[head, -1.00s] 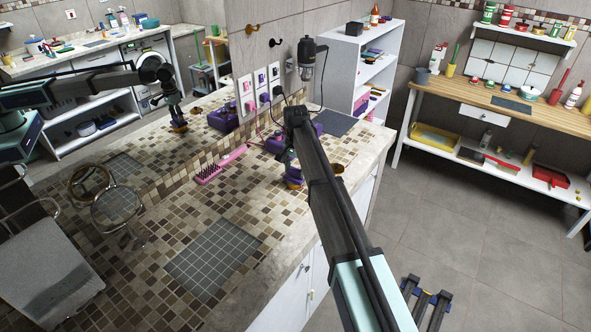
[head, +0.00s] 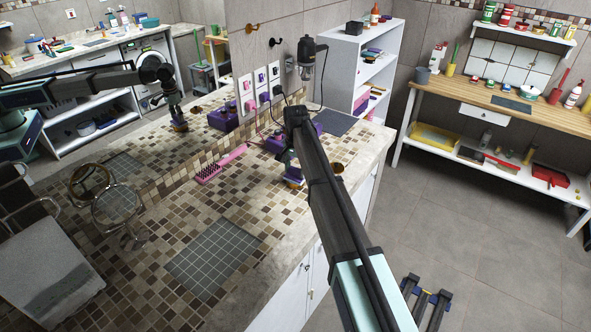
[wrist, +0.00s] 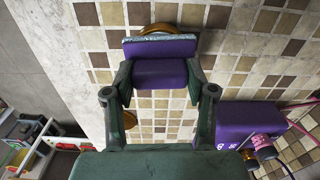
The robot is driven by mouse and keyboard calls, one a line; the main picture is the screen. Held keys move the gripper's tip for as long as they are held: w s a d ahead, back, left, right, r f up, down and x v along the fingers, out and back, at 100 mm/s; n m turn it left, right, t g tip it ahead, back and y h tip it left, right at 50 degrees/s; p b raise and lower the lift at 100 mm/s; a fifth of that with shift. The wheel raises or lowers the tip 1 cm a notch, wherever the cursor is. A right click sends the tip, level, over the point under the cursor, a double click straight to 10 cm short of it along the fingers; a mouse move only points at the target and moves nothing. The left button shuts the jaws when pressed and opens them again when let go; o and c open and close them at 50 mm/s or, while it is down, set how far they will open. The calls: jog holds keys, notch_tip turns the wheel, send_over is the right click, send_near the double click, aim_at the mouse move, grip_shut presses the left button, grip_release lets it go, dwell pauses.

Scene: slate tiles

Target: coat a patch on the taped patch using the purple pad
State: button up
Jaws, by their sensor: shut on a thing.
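My gripper (wrist: 160,82) is shut on the purple pad (wrist: 160,71), which has a pale grey-blue layer along its far edge. In the head view my gripper (head: 289,158) is over the far part of the tiled counter, with the purple pad (head: 294,172) below it. I cannot tell whether the pad touches anything. A square patch of dark grey tiles (head: 213,255), likely the taped patch, lies in the near part of the counter, well away from my gripper. Its tape cannot be made out.
A pink brush (head: 210,172) lies on the counter left of my gripper. A purple box (wrist: 245,120) stands beside my gripper. A small brown round dish (head: 337,168) sits near the counter's right edge. A mirror on the left reflects my arm.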

aim_at(295, 169)
dwell(0.3)
jog(key=shift+r+p, duration=1.7)
jog(key=shift+r, duration=1.75)
